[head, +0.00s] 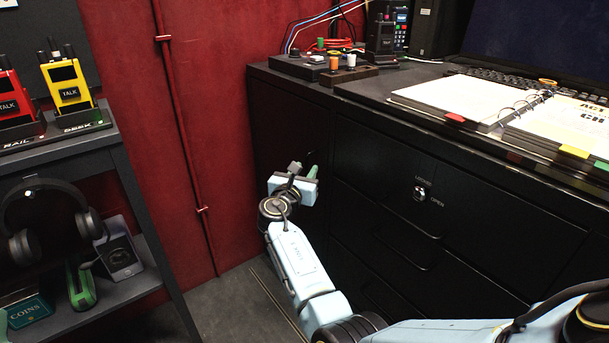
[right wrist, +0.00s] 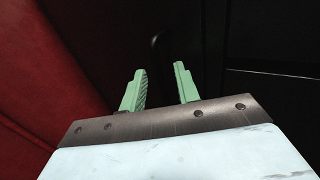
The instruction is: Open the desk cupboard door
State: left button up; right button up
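The cupboard door (head: 285,122) is the plain black panel at the left end of the black desk, beside the red wall. It looks shut. It also shows as a dark surface in the right wrist view (right wrist: 120,40). My right gripper (head: 305,168) is in front of this door, pointing at it. In the right wrist view its two green fingers (right wrist: 160,88) are apart with nothing between them. A faint dark curved shape (right wrist: 157,42), possibly the door's handle, lies just beyond the fingertips. It is too dark to tell whether they touch anything. My left gripper does not show.
Black drawers with a lock (head: 421,193) marked LOCKED and OPEN are to the right of the door. The desktop holds a button box (head: 300,66), a radio (head: 384,38) and a binder (head: 470,101). A shelf with headphones (head: 45,205) stands left. Floor (head: 240,300) between is clear.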

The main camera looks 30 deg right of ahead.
jog(key=shift+w+d, duration=0.1)
grip_shut()
dwell(0.4)
